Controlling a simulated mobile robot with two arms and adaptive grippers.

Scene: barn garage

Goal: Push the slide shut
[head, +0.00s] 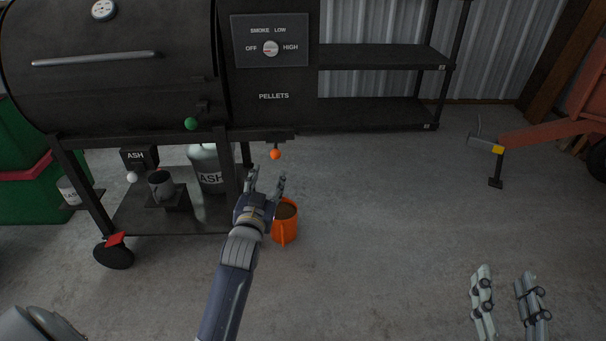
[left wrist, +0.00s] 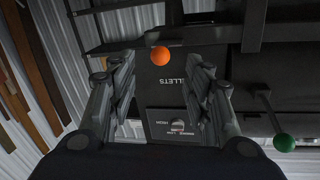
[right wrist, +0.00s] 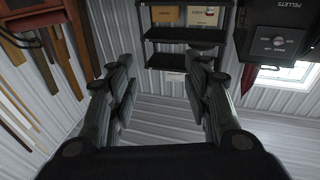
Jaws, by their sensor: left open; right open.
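An orange ball knob (head: 275,154) hangs under the black pellet hopper (head: 293,119) of the grill; I take it as the slide's handle. The slide plate itself is not clear to see. My left gripper (head: 267,180) is open and empty, just below and in front of the knob, apart from it in the head view. In the left wrist view the orange knob (left wrist: 160,56) shows beyond the gap between the open fingers (left wrist: 160,85). My right gripper (head: 507,285) is open and empty at the lower right, far from the grill; its fingers show in the right wrist view (right wrist: 163,90).
An orange bucket (head: 285,228) with brown contents stands on the floor below the hopper, partly behind my left wrist. A green knob (head: 191,124), an ash canister (head: 205,165) and a lower shelf (head: 132,219) are to the left.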

